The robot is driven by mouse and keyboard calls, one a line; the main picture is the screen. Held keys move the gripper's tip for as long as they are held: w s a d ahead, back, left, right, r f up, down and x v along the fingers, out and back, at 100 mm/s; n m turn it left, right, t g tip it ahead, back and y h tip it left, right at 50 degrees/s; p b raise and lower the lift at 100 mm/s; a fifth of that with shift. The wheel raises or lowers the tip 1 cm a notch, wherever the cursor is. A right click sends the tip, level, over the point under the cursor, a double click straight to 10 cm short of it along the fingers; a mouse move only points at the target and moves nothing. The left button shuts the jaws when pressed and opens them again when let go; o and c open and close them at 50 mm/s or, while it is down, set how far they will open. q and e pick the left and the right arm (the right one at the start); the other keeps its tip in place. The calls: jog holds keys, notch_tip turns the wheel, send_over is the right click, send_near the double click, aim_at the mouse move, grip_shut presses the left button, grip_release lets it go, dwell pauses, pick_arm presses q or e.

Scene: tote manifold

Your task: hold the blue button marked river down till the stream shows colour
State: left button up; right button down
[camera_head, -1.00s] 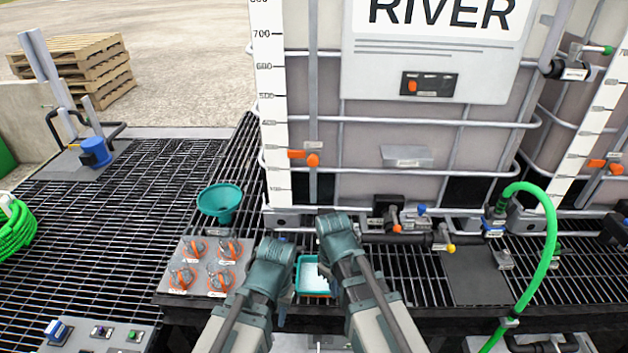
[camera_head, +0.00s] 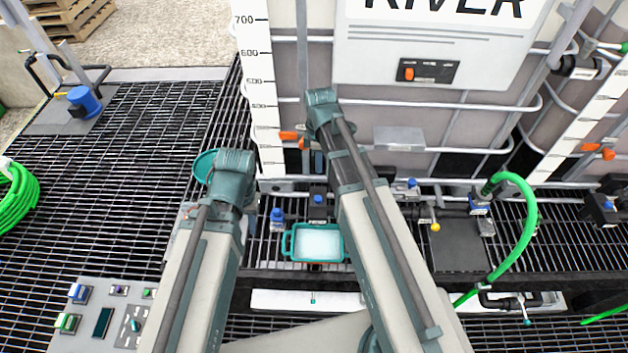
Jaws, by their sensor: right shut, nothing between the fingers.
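The tank behind carries a large RIVER sign (camera_head: 440,10). Several small blue parts sit on the rail below it: a blue knob or button (camera_head: 277,215) at left, a blue-topped black block (camera_head: 318,198) in the middle, and another blue part (camera_head: 411,183) to the right. Their labels are too small to read. A teal tray (camera_head: 286,243) with a whitish inside sits in front of the middle block; no coloured stream shows. My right gripper (camera_head: 309,160) is shut and empty, partly hidden by its wrist, above the middle block. My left gripper (camera_head: 246,215) is mostly hidden behind its arm, left of the tray.
A teal funnel (camera_head: 204,164) stands behind my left arm. A panel of switches (camera_head: 110,312) is at the lower left. A green hose (camera_head: 530,220) loops at right, and a green coil (camera_head: 18,200) lies at far left. Orange valve handles (camera_head: 289,136) are on the tank front.

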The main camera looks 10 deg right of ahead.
aim_at(318, 198)
dwell(0.4)
notch_tip(318, 198, down, 14)
jog(key=b, duration=1.4)
